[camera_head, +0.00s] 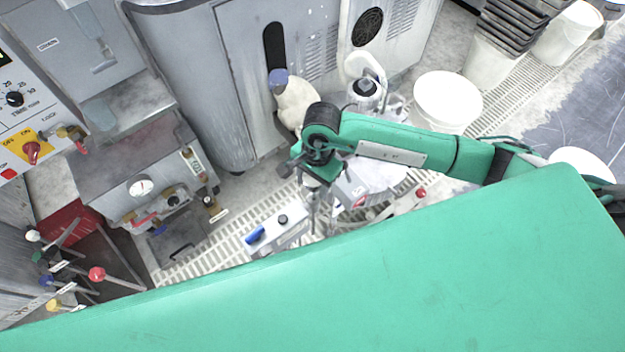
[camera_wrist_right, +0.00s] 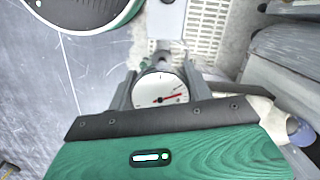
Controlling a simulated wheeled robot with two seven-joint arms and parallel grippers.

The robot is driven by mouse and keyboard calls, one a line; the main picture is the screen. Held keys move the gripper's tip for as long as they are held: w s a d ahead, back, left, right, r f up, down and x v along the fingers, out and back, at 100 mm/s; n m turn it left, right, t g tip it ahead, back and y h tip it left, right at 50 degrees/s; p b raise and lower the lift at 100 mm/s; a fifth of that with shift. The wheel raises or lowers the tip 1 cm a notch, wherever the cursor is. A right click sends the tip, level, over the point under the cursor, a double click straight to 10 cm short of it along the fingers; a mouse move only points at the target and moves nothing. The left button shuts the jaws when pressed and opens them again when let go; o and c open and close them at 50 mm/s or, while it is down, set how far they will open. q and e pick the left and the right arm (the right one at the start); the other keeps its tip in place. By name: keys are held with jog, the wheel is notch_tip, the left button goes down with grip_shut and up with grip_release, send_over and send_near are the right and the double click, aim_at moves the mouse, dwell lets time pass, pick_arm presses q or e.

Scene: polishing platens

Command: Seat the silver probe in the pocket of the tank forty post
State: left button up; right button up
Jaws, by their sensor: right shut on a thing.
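My right gripper (camera_head: 316,192) points down over the grated floor area, in the middle of the head view. In the right wrist view its two grey fingers (camera_wrist_right: 158,92) are shut on a round dial with a white face and red needle (camera_wrist_right: 160,90). This looks like the head of the silver probe; its lower part is mostly hidden behind the dial. A pale block (camera_head: 290,228) with a blue piece and a dark round spot lies just left of and below the gripper. I cannot tell which post is tank forty, and no pocket shows clearly. My left gripper is not in view.
Rods with coloured knobs (camera_head: 97,274) stand at the lower left. A tank unit with a fixed gauge (camera_head: 142,186) is at left. A grey cabinet (camera_head: 240,80) stands behind. A white bucket (camera_head: 447,101) and a pale bottle (camera_head: 296,104) stand near my right arm.

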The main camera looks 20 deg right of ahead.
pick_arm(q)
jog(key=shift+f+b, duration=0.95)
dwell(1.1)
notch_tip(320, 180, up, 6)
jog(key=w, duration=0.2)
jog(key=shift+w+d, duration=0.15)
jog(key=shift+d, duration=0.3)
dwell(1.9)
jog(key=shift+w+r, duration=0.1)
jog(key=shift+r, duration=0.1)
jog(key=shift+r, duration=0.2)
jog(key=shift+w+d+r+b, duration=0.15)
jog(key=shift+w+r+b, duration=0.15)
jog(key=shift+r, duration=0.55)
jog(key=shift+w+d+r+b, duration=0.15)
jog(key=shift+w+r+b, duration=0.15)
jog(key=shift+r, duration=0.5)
pick_arm(e)
jog(key=shift+f, duration=0.55)
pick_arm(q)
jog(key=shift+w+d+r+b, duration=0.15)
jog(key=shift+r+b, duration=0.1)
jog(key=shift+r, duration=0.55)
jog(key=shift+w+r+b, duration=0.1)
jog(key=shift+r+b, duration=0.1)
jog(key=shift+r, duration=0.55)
pick_arm(e)
jog(key=shift+f, duration=0.5)
